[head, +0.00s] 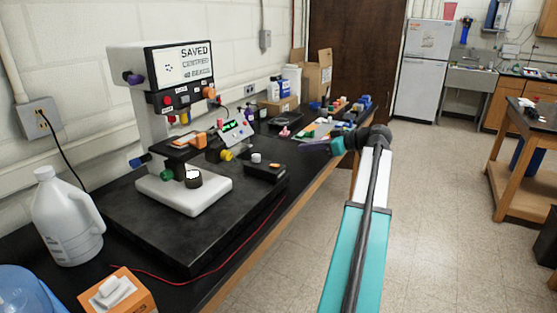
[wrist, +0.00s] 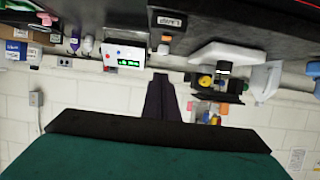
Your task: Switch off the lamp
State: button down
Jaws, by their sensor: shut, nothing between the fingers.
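No separate lamp is plain to see, and I cannot tell which control belongs to it. The machine also appears upside down in the wrist view (wrist: 225,55). My gripper (head: 307,146) is shut and empty, in the air to the right of the machine, apart from it. Its dark fingers show in the wrist view (wrist: 158,82).
A small black box (head: 265,172) and a green-display box (head: 232,131) sit beside the machine. A white jug (head: 62,218) and an orange box with a white top piece (head: 117,292) are at the near left. A red cable crosses the bench.

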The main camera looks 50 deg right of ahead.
jog(key=shift+w+a, duration=0.15)
jog(key=shift+w, duration=0.05)
jog(key=p, duration=0.3)
send_over(281, 170)
jog(key=f, duration=0.3)
jog(key=shift+w+d+f, duration=0.2)
jog(key=shift+d+f, duration=0.05)
jog(key=shift+f+p, duration=0.3)
jog(key=shift+f, duration=0.55)
jog(key=shift+s+f+p, duration=0.25)
jog(key=shift+f+p, duration=0.1)
jog(key=shift+f, duration=0.9)
jog(key=shift+w+f, duration=0.1)
